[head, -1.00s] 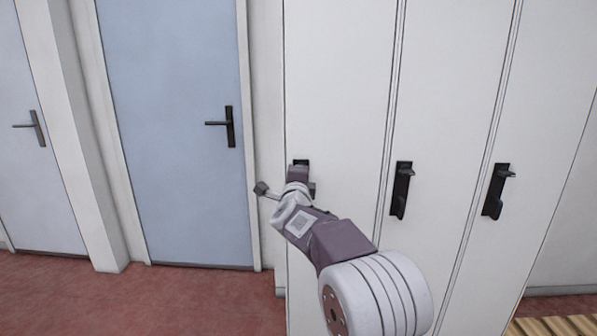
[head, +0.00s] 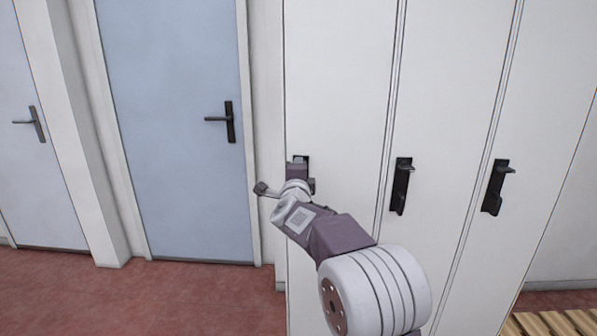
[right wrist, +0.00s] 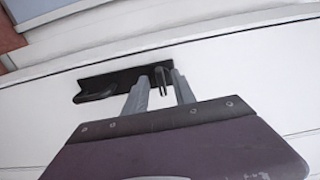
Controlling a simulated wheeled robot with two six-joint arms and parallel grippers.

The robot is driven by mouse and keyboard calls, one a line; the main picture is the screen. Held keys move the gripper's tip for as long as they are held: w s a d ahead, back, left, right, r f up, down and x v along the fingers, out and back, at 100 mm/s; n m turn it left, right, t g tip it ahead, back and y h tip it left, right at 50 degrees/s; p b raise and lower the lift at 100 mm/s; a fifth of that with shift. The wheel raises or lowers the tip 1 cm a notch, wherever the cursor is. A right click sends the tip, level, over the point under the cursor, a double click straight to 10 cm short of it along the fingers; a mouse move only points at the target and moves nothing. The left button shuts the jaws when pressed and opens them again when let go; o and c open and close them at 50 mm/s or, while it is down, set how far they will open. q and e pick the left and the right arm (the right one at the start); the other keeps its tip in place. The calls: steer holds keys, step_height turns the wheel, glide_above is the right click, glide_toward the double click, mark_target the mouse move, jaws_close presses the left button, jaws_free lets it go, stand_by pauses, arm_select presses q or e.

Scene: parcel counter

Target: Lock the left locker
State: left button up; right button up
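The left locker (head: 340,80) is a tall white door, closed, at the left of the row. Its black lock plate (head: 303,160) is mostly hidden behind my right gripper (head: 299,171) in the head view. In the right wrist view the black plate (right wrist: 105,82) lies across the door, with a pull at its left end. My right gripper's grey fingers (right wrist: 160,88) are apart at the plate's other end, with a thin dark lever (right wrist: 162,88) between them. Whether they touch it I cannot tell. My left gripper is not in view.
Two more white lockers stand to the right, with black handle plates (head: 402,186) and (head: 496,187). A blue door (head: 170,130) with a lever handle (head: 229,121) is to the left. A slatted wooden bench (head: 552,323) is at the lower right. Red floor (head: 200,300) is clear.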

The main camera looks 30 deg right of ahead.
steer(key=v, duration=0.9)
stand_by(0.3)
